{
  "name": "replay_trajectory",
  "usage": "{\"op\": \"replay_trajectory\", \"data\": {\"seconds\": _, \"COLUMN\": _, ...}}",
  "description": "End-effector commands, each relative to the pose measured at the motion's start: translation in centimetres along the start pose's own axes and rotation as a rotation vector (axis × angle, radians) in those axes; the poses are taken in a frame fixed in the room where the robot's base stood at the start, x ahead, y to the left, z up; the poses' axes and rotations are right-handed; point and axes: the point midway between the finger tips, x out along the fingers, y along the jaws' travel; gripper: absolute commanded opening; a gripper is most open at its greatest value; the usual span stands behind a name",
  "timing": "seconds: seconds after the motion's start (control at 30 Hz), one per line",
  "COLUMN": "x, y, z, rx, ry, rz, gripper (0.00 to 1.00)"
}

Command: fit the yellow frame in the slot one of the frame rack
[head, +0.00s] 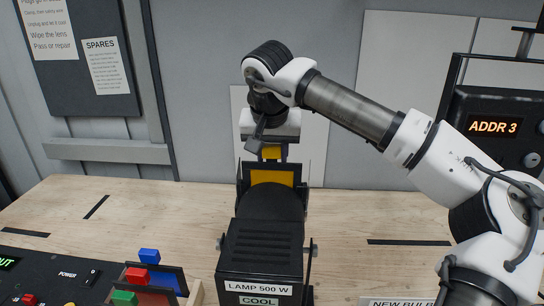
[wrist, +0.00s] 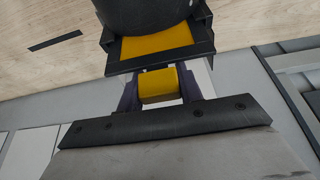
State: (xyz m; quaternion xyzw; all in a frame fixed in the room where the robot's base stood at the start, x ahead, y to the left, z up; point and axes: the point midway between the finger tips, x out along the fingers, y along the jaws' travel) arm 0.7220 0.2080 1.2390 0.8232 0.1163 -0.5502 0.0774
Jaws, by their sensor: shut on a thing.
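The yellow frame (head: 272,177) is a dark-edged plate with a yellow pane and a yellow grip block on top. It stands at the far end of the black lamp (head: 262,245), partly hidden behind it. My gripper (head: 270,153) is shut on the grip block from above. In the wrist view the fingers (wrist: 158,88) close on both sides of the block, and the yellow frame (wrist: 155,43) is against or close to the lamp's end. I cannot tell whether it sits in the lamp's holder. The frame rack (head: 196,292) is at the lower left, partly cut off; its slot one cannot be made out.
Blue (head: 149,256), red (head: 136,275) and green (head: 124,297) grip blocks stand at the rack. A black control panel (head: 60,275) is left of it. The lamp's label reads 500 W, COOL.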

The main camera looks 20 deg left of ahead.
Motion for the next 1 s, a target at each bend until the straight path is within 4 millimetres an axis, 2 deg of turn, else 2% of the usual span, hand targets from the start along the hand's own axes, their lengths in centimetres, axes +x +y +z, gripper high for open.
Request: {"op": "replay_trajectory", "data": {"seconds": 1.0, "x": -5.7, "y": 0.0, "z": -2.4, "rx": 0.000, "ry": 0.001, "rz": -0.001, "gripper": 0.09}}
